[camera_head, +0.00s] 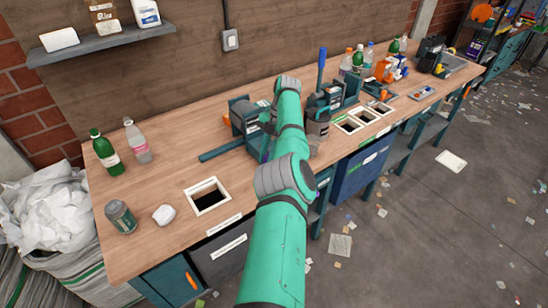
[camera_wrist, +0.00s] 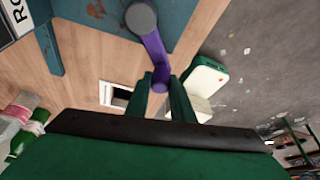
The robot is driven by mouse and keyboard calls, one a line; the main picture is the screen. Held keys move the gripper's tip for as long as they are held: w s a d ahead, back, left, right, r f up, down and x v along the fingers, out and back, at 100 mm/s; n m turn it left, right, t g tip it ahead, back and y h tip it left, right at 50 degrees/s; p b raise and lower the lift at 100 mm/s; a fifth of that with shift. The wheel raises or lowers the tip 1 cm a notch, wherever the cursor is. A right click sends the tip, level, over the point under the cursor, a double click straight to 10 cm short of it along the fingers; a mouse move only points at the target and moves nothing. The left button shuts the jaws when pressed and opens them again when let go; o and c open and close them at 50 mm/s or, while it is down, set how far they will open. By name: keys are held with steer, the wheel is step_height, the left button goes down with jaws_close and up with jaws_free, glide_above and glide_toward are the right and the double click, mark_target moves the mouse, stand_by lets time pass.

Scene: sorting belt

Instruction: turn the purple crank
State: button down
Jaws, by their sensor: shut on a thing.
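The purple crank (camera_wrist: 153,48) shows in the wrist view, with its arm running down from a grey round hub (camera_wrist: 141,18) on a teal machine (camera_wrist: 75,8). My gripper (camera_wrist: 162,88) is shut on the lower end of the crank, with one dark green finger on each side of it. In the head view the teal machine (camera_head: 242,113) stands on the workbench (camera_head: 160,185), and my arm hides the crank and my gripper there.
A framed square opening (camera_head: 207,196) lies in the benchtop left of my arm. A green bottle (camera_head: 105,150), a clear bottle (camera_head: 138,142) and a can (camera_head: 120,216) stand at the left. Another machine with a blue lever (camera_head: 321,68) stands just right of my arm.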

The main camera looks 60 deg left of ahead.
steer(key=shift+w+d, duration=0.1)
steer(key=shift+d, duration=0.1)
stand_by(0.5)
steer(key=c, duration=1.5)
jaws_free()
steer(key=shift+c, duration=0.2)
